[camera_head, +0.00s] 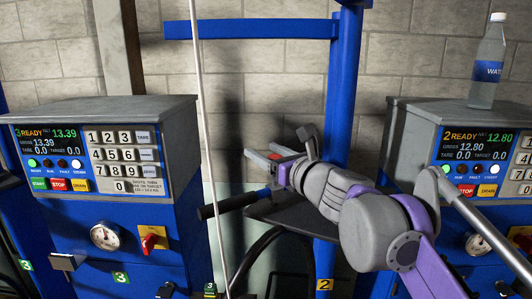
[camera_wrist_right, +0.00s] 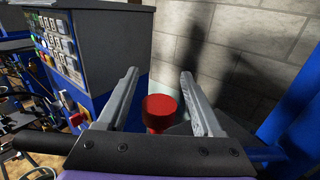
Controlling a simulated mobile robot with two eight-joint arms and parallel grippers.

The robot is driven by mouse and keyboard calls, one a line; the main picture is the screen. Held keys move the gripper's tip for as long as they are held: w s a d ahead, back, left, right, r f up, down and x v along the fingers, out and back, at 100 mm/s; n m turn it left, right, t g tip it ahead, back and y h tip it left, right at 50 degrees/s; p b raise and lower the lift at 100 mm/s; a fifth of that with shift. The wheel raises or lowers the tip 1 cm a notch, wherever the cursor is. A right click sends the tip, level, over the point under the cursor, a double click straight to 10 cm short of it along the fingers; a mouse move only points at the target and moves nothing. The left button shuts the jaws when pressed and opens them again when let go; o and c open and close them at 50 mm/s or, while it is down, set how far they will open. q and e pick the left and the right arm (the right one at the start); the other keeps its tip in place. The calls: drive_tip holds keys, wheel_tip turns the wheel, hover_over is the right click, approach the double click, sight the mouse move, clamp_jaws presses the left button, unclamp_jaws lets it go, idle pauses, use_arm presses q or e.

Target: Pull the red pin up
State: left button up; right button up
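The red pin (camera_wrist_right: 161,107) has a round red head and shows in the right wrist view between the two grey fingers of my right gripper (camera_wrist_right: 160,78). The fingers are apart, with a visible gap on each side of the head. In the head view a small red patch of the pin (camera_head: 276,157) shows at my right gripper (camera_head: 262,153), by the blue post. The pin's lower part is mostly hidden by the gripper. My left gripper is not in view.
A scale cabinet (camera_head: 110,101) with keypad stands at left, another (camera_head: 452,110) at right with a water bottle (camera_head: 488,65) on top. A blue post (camera_head: 342,90) rises behind my right arm. A black-gripped bar (camera_head: 235,204) lies below the gripper.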

drive_tip(key=b+v, duration=0.1)
drive_tip(key=v, duration=0.9)
drive_tip(key=shift+s+d, duration=0.25)
drive_tip(key=shift+s, duration=0.1)
